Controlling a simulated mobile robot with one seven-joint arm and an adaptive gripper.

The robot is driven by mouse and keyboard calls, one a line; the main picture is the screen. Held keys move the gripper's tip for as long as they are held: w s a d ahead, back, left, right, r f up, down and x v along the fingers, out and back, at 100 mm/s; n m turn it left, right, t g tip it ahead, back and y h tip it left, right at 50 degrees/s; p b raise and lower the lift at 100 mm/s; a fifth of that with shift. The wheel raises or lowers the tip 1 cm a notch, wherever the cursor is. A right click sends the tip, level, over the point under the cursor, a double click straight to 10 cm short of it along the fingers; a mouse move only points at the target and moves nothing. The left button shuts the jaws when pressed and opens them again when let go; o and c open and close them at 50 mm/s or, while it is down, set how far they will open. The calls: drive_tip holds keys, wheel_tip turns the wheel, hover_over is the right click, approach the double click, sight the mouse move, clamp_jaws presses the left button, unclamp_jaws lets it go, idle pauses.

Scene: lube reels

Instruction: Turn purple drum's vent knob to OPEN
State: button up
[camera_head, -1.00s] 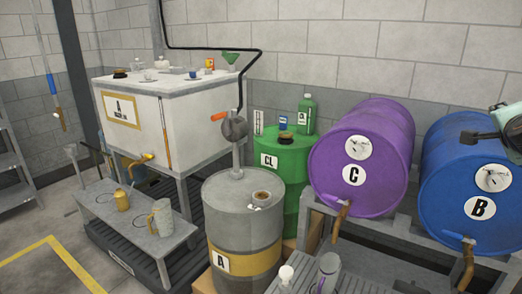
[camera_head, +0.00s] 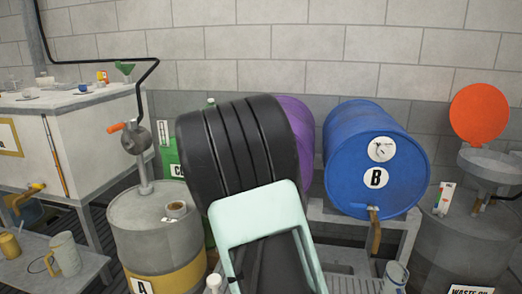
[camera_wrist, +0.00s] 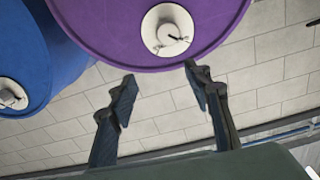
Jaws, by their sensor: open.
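The purple drum (camera_head: 298,130) is mostly hidden behind my arm in the head view; only its upper right side shows. The knob's markings are too small to read.
The blue drum B (camera_head: 375,160) lies right of the purple drum and shows at the left of the wrist view (camera_wrist: 20,60). An orange disc (camera_head: 479,114) is at the right.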

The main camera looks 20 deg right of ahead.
drive_tip(key=w+d+f+n, duration=0.1)
drive_tip(key=w+d+f, duration=0.1)
drive_tip(key=w, duration=0.7)
drive_tip(key=shift+w+d+f, duration=0.3)
drive_tip(key=shift+d+f, duration=0.1)
drive_tip(key=shift+d, duration=0.5)
drive_tip(key=shift+c, duration=0.5)
drive_tip(key=c, duration=1)
